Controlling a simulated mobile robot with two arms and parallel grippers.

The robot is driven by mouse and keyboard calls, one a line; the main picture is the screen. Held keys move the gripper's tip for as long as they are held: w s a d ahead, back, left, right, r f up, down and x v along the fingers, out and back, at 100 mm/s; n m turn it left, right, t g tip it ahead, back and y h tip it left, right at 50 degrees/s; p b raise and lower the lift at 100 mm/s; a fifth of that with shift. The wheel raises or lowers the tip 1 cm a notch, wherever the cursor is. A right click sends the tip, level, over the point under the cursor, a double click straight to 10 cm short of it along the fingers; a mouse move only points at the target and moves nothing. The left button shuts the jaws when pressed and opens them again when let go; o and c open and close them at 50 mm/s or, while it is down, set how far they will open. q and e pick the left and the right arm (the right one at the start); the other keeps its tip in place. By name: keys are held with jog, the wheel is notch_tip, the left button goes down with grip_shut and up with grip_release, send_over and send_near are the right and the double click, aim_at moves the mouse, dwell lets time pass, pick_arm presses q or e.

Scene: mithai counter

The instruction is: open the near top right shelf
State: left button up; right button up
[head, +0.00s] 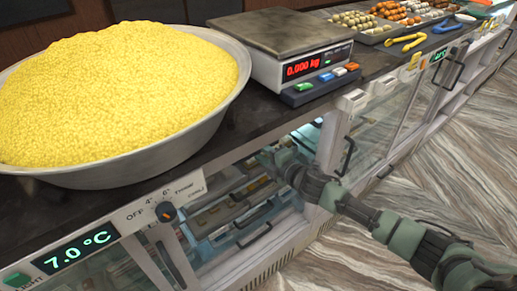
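The near display case (160,213) is under the counter, with its front open or see-through; I cannot tell which. Inside are stacked shelves with goods. An upper shelf (232,198) lies at the right part of this case, and dark bar handles (255,235) show at the front of the shelves below. My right gripper (268,158) is at the upper right of the case, just below the counter edge and close to the upper shelf. Its fingers are small and partly hidden, so its opening and any contact are unclear. My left gripper is out of view.
A large bowl of yellow sweets (120,172) and a weighing scale (300,68) stand on the counter (235,125). A dark vertical door handle (348,156) is right of my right gripper. Sweet trays (375,37) and yellow tongs (405,41) lie farther back. The floor (420,195) at right is clear.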

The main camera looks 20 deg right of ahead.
jog(key=shift+w+a, duration=0.2)
jog(key=shift+w, duration=0.25)
jog(key=shift+f, duration=0.1)
grip_shut()
jog(key=shift+f, duration=0.1)
dwell(1.0)
